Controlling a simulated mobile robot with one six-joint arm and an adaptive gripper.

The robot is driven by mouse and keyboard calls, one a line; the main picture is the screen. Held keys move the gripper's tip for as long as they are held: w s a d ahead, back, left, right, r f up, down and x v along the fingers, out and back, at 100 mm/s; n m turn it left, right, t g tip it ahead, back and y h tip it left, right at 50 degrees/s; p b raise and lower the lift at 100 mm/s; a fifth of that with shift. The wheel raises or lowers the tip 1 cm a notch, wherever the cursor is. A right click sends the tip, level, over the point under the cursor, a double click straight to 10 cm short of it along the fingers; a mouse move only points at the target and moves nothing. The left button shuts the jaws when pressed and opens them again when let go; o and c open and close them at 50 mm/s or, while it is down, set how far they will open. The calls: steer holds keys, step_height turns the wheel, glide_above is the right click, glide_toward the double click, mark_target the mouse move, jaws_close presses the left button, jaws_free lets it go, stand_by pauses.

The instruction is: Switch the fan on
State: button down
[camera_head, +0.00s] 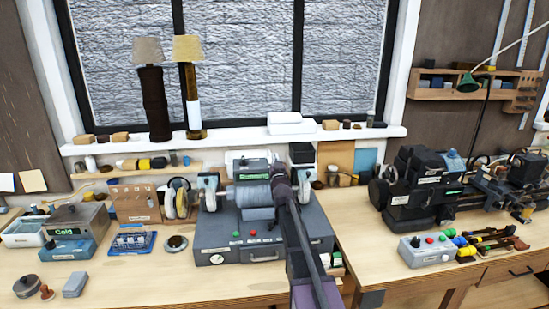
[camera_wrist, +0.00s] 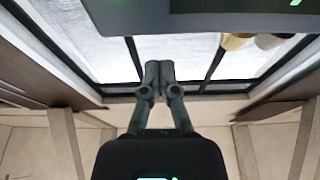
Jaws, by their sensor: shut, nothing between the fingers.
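I cannot pick out a fan for certain. My gripper (camera_wrist: 152,70) is shut and empty in the wrist view.
A grey button box (camera_head: 426,250) and a dark lathe (camera_head: 430,190) stand right. Two lamps (camera_head: 150,100) (camera_head: 188,85) stand on the windowsill.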

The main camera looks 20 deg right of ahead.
steer(key=f+b+v, duration=0.1)
steer(key=b+v, duration=0.2)
steer(key=v, duration=0.4)
steer(key=shift+s+f, duration=0.2)
steer(key=shift+f, duration=0.05)
steer(key=s+a+f+n+g+y, duration=0.1)
steer(key=s+a+f+g+y, duration=0.1)
steer(key=s+a+f+g, duration=0.5)
steer(key=s+a+f+g+y, duration=0.2)
steer(key=s+a+f+g, duration=0.15)
steer(key=f, duration=0.65)
steer(key=s+a+f+g, duration=0.2)
steer(key=s+a+g, duration=0.1)
steer(key=s, duration=0.4)
steer(key=s+a+f+n+g, duration=0.1)
steer(key=s+a+f+g, duration=0.1)
steer(key=s, duration=0.5)
steer(key=s+a+f+g, duration=0.3)
steer(key=s+a+g, duration=0.1)
steer(key=s, duration=0.4)
steer(key=shift+n+g+y, duration=0.3)
steer(key=shift+g+y, duration=0.1)
steer(key=shift+g, duration=0.25)
steer(key=shift+w+d, duration=0.1)
